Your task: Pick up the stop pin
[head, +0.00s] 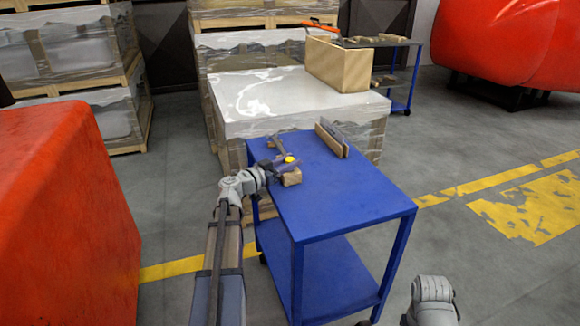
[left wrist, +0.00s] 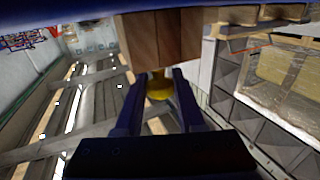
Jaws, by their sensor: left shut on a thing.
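The stop pin shows as a small yellow knob (head: 290,158) at the left edge of the blue cart's top. In the left wrist view its yellow part (left wrist: 159,86) sits between my two fingers, against a brown wooden block (left wrist: 165,40). My left gripper (head: 281,163) is shut on the pin; its fingers (left wrist: 159,92) also show in the left wrist view. The wooden block also shows in the head view (head: 291,178), just below the knob. Whether the pin is still in the block I cannot tell. Of my right arm only a link shows; its gripper is out of view.
The blue cart (head: 345,205) has a clear top in its front half. A dark flat part on wood (head: 332,139) and a small hammer-like tool (head: 280,147) lie on its far half. Wrapped pallets (head: 255,100) stand behind. A red nosecone (head: 65,200) is at left.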

